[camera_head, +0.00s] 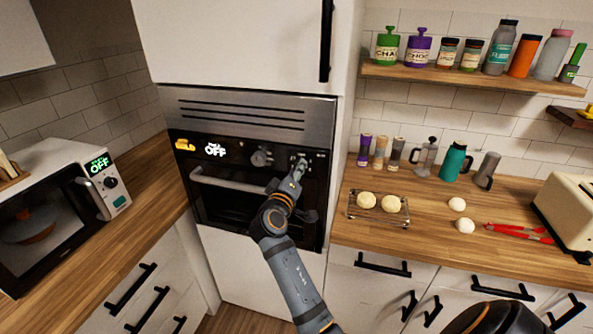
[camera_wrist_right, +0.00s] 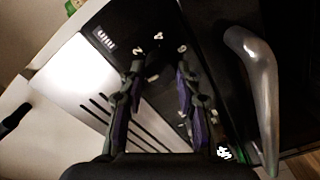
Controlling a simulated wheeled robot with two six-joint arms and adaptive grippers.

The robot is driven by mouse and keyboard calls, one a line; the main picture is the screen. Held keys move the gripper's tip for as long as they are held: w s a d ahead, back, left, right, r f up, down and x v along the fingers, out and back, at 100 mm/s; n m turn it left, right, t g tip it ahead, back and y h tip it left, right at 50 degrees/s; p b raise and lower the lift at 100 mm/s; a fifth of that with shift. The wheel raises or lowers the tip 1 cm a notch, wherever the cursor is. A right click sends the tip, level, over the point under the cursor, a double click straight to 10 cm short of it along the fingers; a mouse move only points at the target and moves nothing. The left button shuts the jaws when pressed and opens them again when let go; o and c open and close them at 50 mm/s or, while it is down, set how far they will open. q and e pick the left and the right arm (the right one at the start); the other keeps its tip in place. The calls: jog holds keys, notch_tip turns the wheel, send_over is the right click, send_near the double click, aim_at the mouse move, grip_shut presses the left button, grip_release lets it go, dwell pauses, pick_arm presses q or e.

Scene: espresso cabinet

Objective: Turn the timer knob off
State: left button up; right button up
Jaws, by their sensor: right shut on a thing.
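My left gripper is not in view.
The oven door handle (camera_head: 228,180) sticks out below the panel; it also shows close beside the gripper in the wrist view (camera_wrist_right: 258,90). A microwave (camera_head: 60,215) stands at left. A counter at right holds a rack (camera_head: 378,212) of dough balls and a toaster (camera_head: 568,205).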

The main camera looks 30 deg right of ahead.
dwell(0.4)
jog(key=o, duration=1.2)
jog(key=shift+d, duration=0.1)
jog(key=shift+c, duration=0.2)
